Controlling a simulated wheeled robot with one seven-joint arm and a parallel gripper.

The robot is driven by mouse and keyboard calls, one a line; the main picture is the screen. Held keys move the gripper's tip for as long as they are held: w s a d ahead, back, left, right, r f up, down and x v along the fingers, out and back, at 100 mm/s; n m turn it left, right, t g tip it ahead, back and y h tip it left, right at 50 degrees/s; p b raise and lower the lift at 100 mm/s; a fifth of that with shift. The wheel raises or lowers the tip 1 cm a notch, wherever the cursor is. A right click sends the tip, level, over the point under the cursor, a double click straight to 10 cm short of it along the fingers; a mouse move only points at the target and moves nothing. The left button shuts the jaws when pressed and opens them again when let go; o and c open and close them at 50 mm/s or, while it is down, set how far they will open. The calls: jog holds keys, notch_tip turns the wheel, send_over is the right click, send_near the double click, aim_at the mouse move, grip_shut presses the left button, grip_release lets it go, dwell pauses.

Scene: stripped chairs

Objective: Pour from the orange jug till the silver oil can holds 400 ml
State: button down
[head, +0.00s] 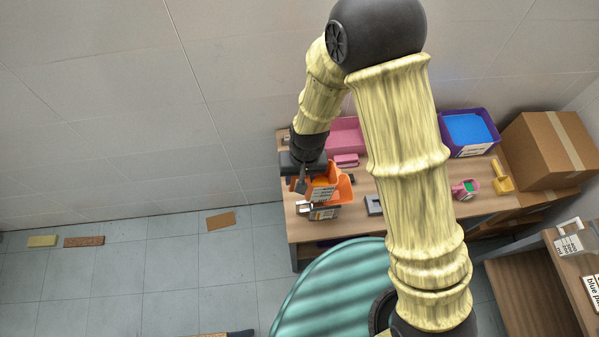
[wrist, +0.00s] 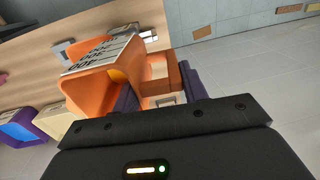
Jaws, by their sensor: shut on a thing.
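The orange jug (head: 341,186) is over the left end of the wooden table, with a label on its side. In the wrist view the jug (wrist: 95,92) fills the middle left, its label showing a volume scale with 400 on it. My gripper (head: 303,180) is shut on the jug's handle, one dark finger on each side of it in the wrist view (wrist: 160,88). The silver oil can (head: 324,213) stands on the table just below the jug in the head view, partly covered by it. I cannot tell its fill level, or whether liquid is flowing.
A grey object (head: 374,205) lies right of the can.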

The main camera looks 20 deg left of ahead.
jog(key=shift+f+t+h+p, duration=0.3)
jog(key=shift+f+h, duration=0.1)
dwell(2.1)
